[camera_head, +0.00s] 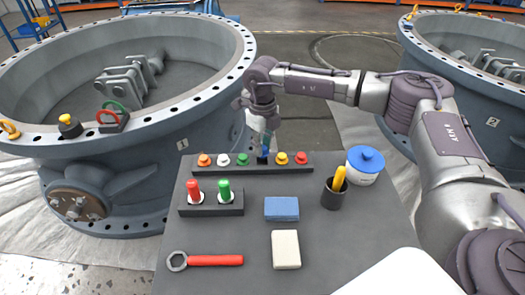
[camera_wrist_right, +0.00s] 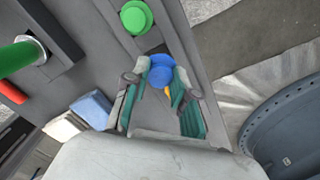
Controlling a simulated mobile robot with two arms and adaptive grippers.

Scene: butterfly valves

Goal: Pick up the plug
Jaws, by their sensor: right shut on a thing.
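A row of coloured plugs stands in a dark rack (camera_head: 225,168) at the back of the grey table. The blue plug (camera_head: 263,159) is in this row, between the green plug (camera_head: 242,159) and the yellow plug (camera_head: 282,158). My right gripper (camera_head: 262,148) points down over the rack and is shut on the blue plug. In the right wrist view the blue plug (camera_wrist_right: 158,72) sits between the two fingertips of the gripper (camera_wrist_right: 160,80). Its lower part is hidden, so I cannot tell if it is still seated. My left gripper is not in view.
A holder with a red and a green handle (camera_head: 212,205), a blue block (camera_head: 282,209), a white block (camera_head: 286,250), a black cup (camera_head: 334,195), a blue-lidded jar (camera_head: 365,165) and a red wrench (camera_head: 205,261) are on the table. Large valves stand behind on both sides.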

